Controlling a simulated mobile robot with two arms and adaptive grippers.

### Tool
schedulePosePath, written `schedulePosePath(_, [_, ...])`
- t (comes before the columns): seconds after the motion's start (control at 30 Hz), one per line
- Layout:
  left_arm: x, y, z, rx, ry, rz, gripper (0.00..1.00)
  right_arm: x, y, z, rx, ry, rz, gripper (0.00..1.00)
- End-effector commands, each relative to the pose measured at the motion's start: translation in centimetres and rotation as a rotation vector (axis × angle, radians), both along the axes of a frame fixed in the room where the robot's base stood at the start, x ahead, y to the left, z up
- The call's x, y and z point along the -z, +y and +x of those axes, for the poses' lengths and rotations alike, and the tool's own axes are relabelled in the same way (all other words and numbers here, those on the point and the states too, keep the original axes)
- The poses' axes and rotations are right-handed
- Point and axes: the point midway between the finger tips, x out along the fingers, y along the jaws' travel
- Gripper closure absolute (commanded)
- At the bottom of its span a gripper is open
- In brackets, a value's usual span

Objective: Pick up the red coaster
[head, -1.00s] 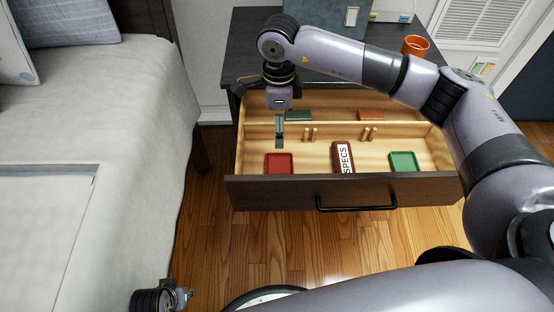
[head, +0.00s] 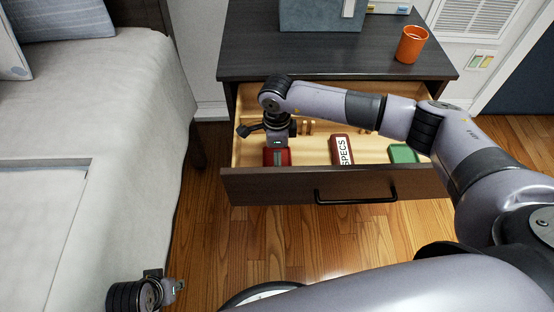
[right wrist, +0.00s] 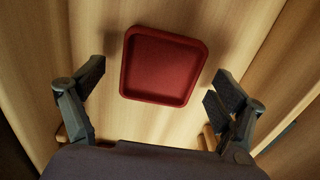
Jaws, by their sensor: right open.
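The red coaster (head: 283,158) lies in the front left compartment of the open drawer, partly hidden by my right gripper in the head view. In the right wrist view the coaster (right wrist: 162,65) is a square with rounded corners and a raised rim, flat on the wooden drawer floor. My right gripper (right wrist: 155,87) is open, with one finger on each side of the coaster and a gap to both. My left gripper (head: 172,288) is at the bottom left of the head view, far from the drawer; its fingers are too small to read.
A SPECS case (head: 342,149) and a green coaster (head: 403,153) lie to the right in the drawer. The dark drawer front (head: 290,187) with its black handle stands close before the coaster. An orange cup (head: 411,45) stands on the nightstand top (head: 260,62). A bed (head: 110,130) is at the left.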

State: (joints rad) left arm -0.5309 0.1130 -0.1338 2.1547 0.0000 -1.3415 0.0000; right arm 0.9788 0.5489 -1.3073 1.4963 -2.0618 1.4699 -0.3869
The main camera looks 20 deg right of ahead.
Motion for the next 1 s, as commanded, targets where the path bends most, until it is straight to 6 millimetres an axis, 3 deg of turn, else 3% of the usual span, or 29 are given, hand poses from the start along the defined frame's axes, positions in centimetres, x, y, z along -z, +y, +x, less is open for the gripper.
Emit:
schedulePosePath(0.3, [-0.29,0.02,-0.06,0.000,0.000,0.000,0.70,0.47,-0.04,0.02,0.001,-0.001,-0.001,0.11])
schedulePosePath(1.0, [-0.28,0.01,-0.05,-0.001,0.000,0.000,0.70,0.43,-0.05,0.03,0.001,-0.001,0.000,0.58])
